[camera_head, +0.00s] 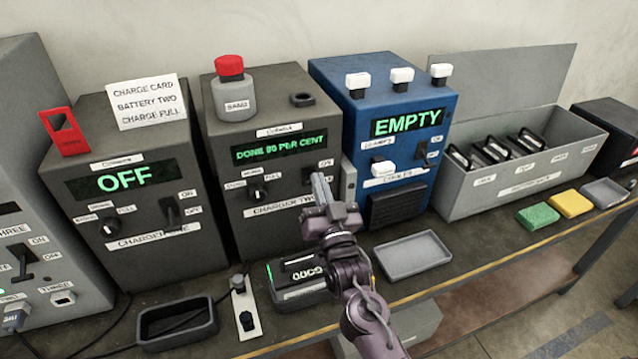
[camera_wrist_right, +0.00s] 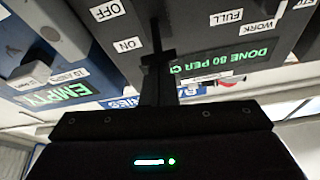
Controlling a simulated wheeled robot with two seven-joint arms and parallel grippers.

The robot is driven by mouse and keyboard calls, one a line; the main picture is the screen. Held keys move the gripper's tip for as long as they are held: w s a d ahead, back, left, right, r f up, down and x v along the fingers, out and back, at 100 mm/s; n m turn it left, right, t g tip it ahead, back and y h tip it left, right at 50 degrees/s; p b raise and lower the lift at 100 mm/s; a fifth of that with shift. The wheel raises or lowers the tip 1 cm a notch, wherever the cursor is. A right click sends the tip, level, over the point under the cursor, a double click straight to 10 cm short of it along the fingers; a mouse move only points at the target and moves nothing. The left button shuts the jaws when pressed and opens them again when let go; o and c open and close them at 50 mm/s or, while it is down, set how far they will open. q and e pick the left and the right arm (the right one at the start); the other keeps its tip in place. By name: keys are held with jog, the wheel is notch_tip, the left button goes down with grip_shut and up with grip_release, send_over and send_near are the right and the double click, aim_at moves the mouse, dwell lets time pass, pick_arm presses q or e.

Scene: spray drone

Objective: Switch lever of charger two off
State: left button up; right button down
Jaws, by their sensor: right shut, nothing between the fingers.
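Charger two (camera_head: 262,120) is the grey box in the middle, with a green display (camera_head: 279,147) that reads DONE 80 PER CENT in the wrist view. Its lever is mostly hidden behind my right gripper (camera_head: 320,185) in the head view; the ON label shows just above the fingers. In the right wrist view, upside down, the ON label (camera_wrist_right: 127,45) and OFF label (camera_wrist_right: 108,11) sit beside my shut fingers (camera_wrist_right: 157,62). The fingertips are at the lever's place; I cannot tell whether they touch it. My left gripper is not in view.
Charger one (camera_head: 140,170) on the left shows OFF, with its own lever (camera_head: 170,211). A blue box (camera_head: 385,120) showing EMPTY stands to the right. A battery block (camera_head: 300,282) and a grey tray (camera_head: 412,257) lie in front. A grey case (camera_head: 520,160) holds dark units.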

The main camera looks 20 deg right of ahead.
jog(key=shift+s+f+b, duration=0.2)
jog(key=shift+f+b, duration=0.5)
jog(key=shift+f, duration=0.55)
